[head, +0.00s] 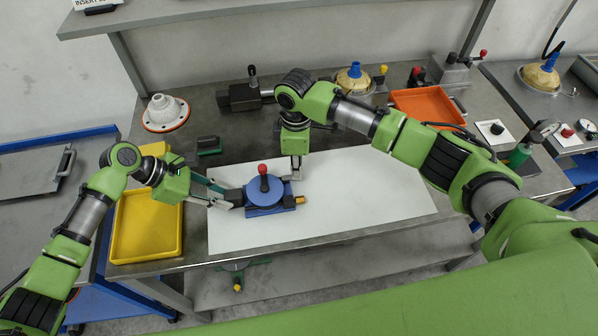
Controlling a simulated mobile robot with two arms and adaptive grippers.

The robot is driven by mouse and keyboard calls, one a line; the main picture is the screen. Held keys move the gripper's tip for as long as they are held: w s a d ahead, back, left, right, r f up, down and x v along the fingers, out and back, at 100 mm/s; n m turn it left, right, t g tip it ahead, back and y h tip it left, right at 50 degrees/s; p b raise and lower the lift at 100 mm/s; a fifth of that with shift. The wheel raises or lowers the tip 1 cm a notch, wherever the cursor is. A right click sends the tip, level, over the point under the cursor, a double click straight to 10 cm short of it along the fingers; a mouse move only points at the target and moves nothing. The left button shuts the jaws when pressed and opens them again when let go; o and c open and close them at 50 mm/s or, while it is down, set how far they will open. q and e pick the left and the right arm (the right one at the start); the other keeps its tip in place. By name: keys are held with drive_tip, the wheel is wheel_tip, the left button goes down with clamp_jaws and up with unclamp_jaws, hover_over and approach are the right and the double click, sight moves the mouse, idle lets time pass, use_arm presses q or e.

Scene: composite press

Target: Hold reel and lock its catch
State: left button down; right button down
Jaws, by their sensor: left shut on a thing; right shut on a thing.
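The blue reel (265,193) lies on the white mat (345,200), with a red-topped dark knob (263,175) standing on it. A small orange-yellow tab (300,200) sticks out at its front right. My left gripper (226,199) comes from the left and is shut on the dark block (237,197) at the reel's left side. My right gripper (296,175) points down at the reel's back right edge and is shut on a small part there. Its fingers mostly hide that part, and I cannot tell whether it is the catch.
A yellow tray (122,253) is left of the mat. An orange bin (428,108) stands at the back right. A dark vise-like block (240,97) and a white cone fixture (165,112) are at the back. The mat's right half is clear.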

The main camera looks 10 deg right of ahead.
drive_tip(key=shift+a, duration=0.6)
drive_tip(key=c, duration=1.9)
unclamp_jaws()
drive_tip(key=shift+d+r, duration=0.1)
drive_tip(key=shift+r, duration=0.05)
wheel_tip(320, 180, up, 12)
drive_tip(key=shift+f, duration=0.1)
